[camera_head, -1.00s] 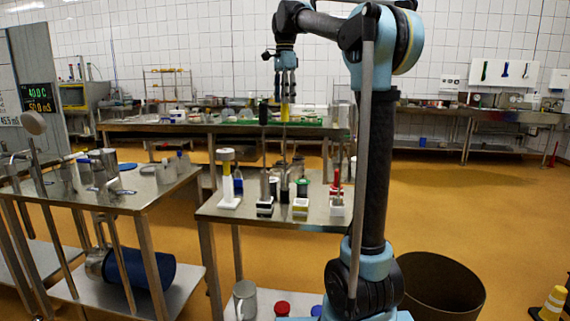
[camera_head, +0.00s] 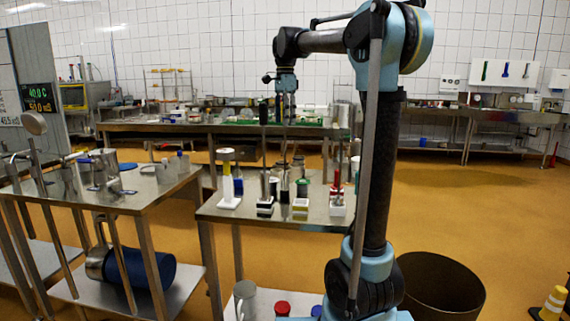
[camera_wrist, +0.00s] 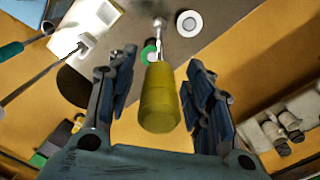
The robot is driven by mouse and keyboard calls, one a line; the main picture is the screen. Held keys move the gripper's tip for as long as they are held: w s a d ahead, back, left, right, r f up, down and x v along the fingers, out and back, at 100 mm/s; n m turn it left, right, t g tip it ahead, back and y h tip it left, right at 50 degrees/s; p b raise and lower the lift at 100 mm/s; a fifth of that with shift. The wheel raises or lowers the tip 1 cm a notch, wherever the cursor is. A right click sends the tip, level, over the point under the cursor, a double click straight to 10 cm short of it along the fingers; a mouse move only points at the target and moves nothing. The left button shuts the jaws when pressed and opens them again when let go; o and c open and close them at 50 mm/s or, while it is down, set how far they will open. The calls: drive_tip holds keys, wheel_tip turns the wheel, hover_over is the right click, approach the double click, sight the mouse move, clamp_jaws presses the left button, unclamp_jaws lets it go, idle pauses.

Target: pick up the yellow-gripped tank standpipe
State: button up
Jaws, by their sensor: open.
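The yellow grip of the tank standpipe (camera_wrist: 160,98) stands between my fingers in the wrist view, with a metal rod running on from its far end. My gripper (camera_wrist: 158,100) is open, with one blue finger on each side of the grip and visible gaps on both sides. In the head view my gripper (camera_head: 286,108) points down above the middle table, and the fingers mostly hide the yellow grip. A block with a yellow band (camera_head: 300,207) stands on the table below; whether it holds the standpipe is unclear.
Other upright tools stand close by on the middle table (camera_head: 290,222): a white-based one with a yellow collar (camera_head: 228,180), a tall black-handled one (camera_head: 263,115) and a red one (camera_head: 337,182). A left table (camera_head: 150,195) holds metal vessels.

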clamp_jaws()
drive_tip(key=shift+r, duration=0.1)
